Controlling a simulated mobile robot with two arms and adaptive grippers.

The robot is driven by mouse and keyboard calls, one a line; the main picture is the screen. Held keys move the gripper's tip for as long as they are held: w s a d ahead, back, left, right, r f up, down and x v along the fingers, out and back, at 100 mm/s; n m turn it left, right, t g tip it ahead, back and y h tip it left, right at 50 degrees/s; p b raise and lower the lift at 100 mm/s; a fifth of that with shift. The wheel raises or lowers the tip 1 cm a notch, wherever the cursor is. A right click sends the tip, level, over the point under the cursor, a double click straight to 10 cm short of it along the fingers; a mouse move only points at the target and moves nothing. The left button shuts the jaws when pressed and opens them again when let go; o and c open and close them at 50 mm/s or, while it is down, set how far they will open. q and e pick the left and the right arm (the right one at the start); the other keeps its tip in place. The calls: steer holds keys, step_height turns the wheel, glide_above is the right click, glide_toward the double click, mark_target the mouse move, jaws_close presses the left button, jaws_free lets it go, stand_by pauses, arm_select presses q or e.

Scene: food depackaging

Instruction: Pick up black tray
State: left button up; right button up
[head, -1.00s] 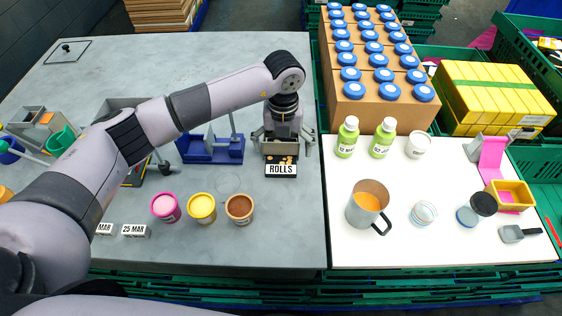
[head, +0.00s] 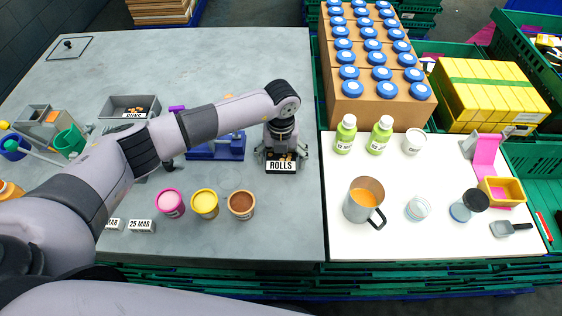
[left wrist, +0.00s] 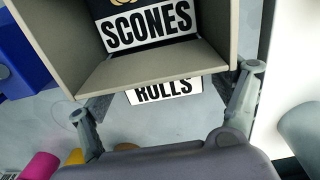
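A black tray (head: 281,166) with a white ROLLS label on its front sits near the right edge of the grey table, under my left gripper. My left gripper (head: 281,153) points down over it, its fingers spread to either side. In the left wrist view, the fingers (left wrist: 163,108) stand wide apart around a beige-grey box (left wrist: 150,72). Inside the box a black surface carries a SCONES label (left wrist: 150,28). The ROLLS label (left wrist: 165,90) shows below the box edge, partly covered. I cannot tell whether the fingers touch anything. My right gripper is out of view.
A blue stand (head: 216,148) is just left of the gripper. Pink (head: 170,203), yellow (head: 204,204) and brown (head: 241,204) tubs are in front. A grey BUNS bin (head: 118,103) is further left. Green-labelled bottles (head: 345,134) and a mug (head: 362,203) stand on the white table at right.

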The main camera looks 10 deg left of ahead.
arm_select(q)
steer(key=c, duration=1.3)
steer(key=shift+a, duration=0.1)
